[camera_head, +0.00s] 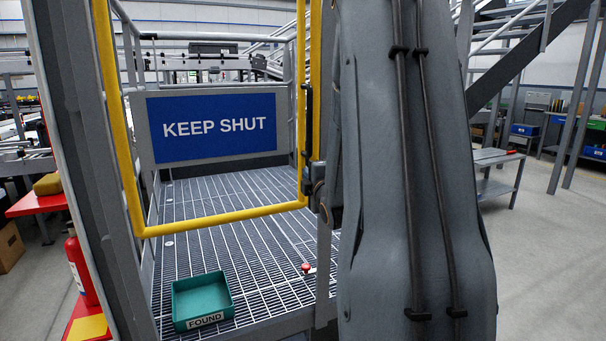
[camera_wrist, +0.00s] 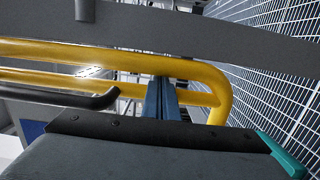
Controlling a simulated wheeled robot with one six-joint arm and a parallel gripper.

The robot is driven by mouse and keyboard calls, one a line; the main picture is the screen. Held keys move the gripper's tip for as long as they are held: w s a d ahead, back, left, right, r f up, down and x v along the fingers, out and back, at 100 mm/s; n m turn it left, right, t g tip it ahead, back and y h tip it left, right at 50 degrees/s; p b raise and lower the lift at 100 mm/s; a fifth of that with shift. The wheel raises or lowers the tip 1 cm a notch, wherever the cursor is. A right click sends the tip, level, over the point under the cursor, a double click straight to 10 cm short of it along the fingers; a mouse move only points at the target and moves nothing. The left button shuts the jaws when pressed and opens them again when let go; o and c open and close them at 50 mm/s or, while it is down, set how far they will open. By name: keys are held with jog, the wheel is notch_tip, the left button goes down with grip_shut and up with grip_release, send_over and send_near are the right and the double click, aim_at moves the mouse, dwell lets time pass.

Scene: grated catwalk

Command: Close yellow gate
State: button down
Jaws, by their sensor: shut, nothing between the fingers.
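The yellow gate (camera_head: 222,218) is a tubular frame in the head view. Its left tube stands close to a grey post (camera_head: 75,150), and its right tube runs beside dark fittings (camera_head: 314,185) near my arm. A blue KEEP SHUT sign (camera_head: 220,128) shows within the frame. Whether the gate is latched cannot be told. In the wrist view, the gate's rounded corner (camera_wrist: 222,95) lies behind my gripper (camera_wrist: 162,84), whose fingers are shut and empty. Contact with the tube is unclear. A dark bent bar (camera_wrist: 65,97) shows to its left. My gripper is not seen in the head view.
A green FOUND tray (camera_head: 203,300) and a small red knob (camera_head: 306,267) are on the grating (camera_head: 225,185). A red extinguisher (camera_head: 82,265) stands at left. A grey bench (camera_head: 498,158) is at right, with open concrete floor before it.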

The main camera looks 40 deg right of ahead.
jog(key=shift+a, duration=0.15)
dwell(0.3)
jog(key=s+a+b, duration=0.2)
jog(key=s+a, duration=0.1)
jog(key=a, duration=0.6)
jog(key=s+a+f+m+g+y+p, duration=0.45)
jog(key=a+f+m+g, duration=0.3)
jog(key=a+f, duration=0.6)
jog(key=s+a+m+g+y, duration=0.1)
jog(key=s+a+m+g, duration=0.2)
jog(key=s+a, duration=0.3)
jog(key=s+a+m+g+y+p, duration=0.1)
jog(key=s+a+m+g, duration=0.2)
jog(key=s, duration=1)
jog(key=a+g, duration=0.3)
jog(key=shift+a+f, duration=0.15)
jog(key=shift+a, duration=0.1)
jog(key=shift+s, duration=0.1)
